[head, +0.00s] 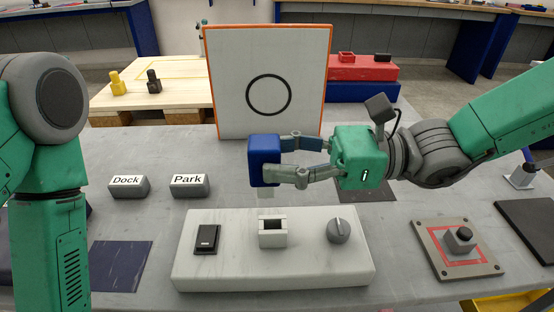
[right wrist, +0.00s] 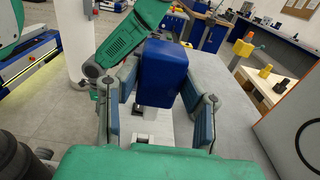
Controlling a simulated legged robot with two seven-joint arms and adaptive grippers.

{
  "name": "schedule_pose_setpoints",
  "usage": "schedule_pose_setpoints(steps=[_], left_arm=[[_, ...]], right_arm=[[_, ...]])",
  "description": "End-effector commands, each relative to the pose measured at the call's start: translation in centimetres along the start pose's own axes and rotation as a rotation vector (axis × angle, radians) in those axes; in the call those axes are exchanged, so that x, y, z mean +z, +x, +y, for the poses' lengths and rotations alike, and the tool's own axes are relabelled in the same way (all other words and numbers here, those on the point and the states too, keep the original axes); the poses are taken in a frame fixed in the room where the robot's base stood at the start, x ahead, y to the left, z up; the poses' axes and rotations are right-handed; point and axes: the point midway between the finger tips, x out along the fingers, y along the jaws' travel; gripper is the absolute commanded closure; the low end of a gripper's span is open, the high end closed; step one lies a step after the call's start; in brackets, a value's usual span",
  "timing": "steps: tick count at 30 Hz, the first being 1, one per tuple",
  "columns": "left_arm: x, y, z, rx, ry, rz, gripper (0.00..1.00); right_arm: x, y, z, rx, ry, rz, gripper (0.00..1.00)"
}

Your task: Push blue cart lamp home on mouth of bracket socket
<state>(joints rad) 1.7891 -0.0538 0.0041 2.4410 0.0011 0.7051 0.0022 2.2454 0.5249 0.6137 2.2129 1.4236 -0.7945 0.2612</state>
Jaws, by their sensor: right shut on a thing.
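The blue cart lamp (head: 264,160) is a blue block, and a small pale stub shows under it in the head view. My right gripper (head: 282,160) is shut on it from the right side. In the right wrist view the lamp (right wrist: 163,75) sits between the two fingers (right wrist: 160,110). The bracket socket (head: 272,233) is a pale square-mouthed box on the white panel. The lamp is held above and behind the socket in the picture, apart from it. My left arm shows at the left edge, but its gripper is out of view.
The white panel (head: 215,278) also carries a black switch (head: 207,238) and a grey knob (head: 339,230). Dock (head: 128,187) and Park (head: 190,186) blocks stand to its left. An orange-edged board with a circle (head: 230,75) stands behind. A grey plate with a button (head: 458,240) lies right.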

Motion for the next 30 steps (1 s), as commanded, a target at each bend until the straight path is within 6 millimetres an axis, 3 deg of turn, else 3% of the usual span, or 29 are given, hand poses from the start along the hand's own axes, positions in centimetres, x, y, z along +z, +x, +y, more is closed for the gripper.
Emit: schedule_pose_setpoints(steps=[9,21,30], left_arm=[[0.0,-0.7,0.0,0.001,0.001,0.0,0.6],[0.1,2.0,0.1,0.0,0.001,0.0,0.6],[0.1,2.9,0.1,0.001,0.001,0.0,0.6]], right_arm=[[0.2,-0.3,-0.1,-0.003,0.001,-0.002,0.97],[-3.9,-0.1,-0.1,-0.003,0.0,0.001,0.97],[-5.5,-0.3,-0.1,-0.003,-0.002,0.0,0.97]])
